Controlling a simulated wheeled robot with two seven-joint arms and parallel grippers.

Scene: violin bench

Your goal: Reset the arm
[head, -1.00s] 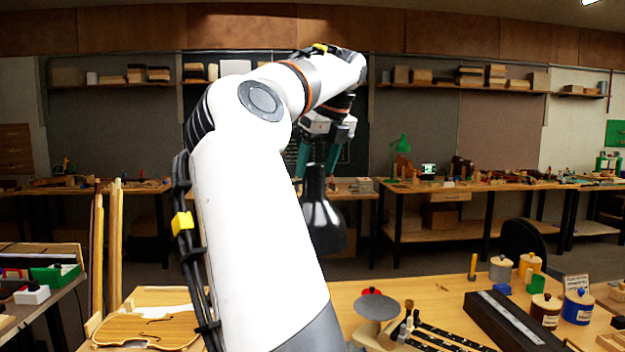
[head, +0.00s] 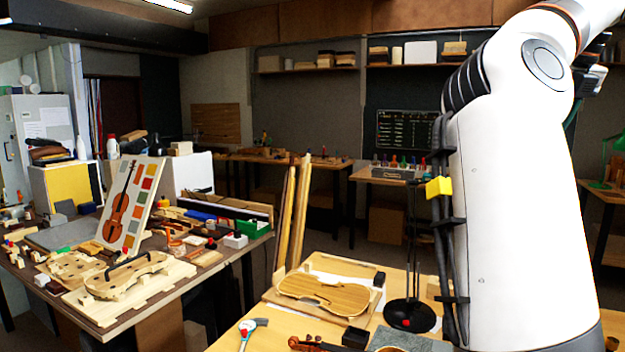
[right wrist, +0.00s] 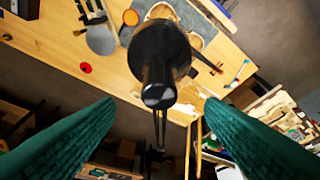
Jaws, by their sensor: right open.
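My right arm, large and white, rises through the right of the head view, bent at the top, with its hand cut off by the right edge. In the right wrist view my right gripper (right wrist: 158,103) shows two green ribbed fingers, spread wide and holding nothing. A black desk lamp (right wrist: 160,50) appears between and beyond them; whether it touches the fingers cannot be told. The lamp's round black base (head: 410,316) stands on the bench beside my arm in the head view. My left gripper is in neither view.
The wooden workbench (head: 262,312) holds a violin plate (head: 322,292), with a violin scroll (head: 310,344) at its front edge. A side table (head: 165,308) at left carries violin parts and a colour chart board (head: 130,205). Upright wooden strips (head: 292,215) stand behind the bench.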

